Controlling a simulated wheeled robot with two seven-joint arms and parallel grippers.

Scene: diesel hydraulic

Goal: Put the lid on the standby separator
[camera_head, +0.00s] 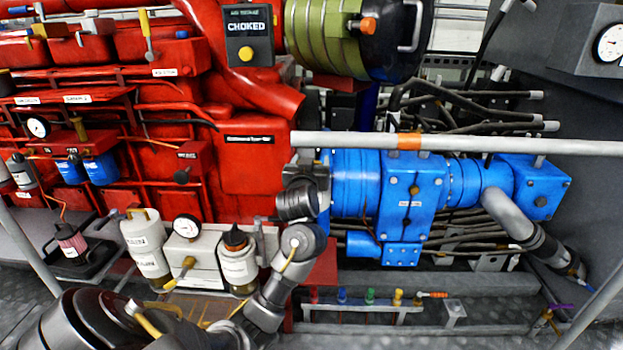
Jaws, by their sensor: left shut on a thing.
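The left canister (147,257) has a pale cover with a knob. The right canister (238,270) shows a dark cone-shaped top, and no pale cover is visible on it. Their labels are too small to read. My left arm reaches up just right of the right canister. Its gripper (310,172) is in front of the blue pump's left end, above and right of both canisters. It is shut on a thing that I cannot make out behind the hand. My right gripper is not in view.
A gauge panel (194,257) with a yellow-handled valve sits between the canisters. The red engine (250,165) rises behind them. The blue pump (410,195) and a long white rail (500,143) lie to the right. A low rack (365,306) with coloured fittings is below the pump.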

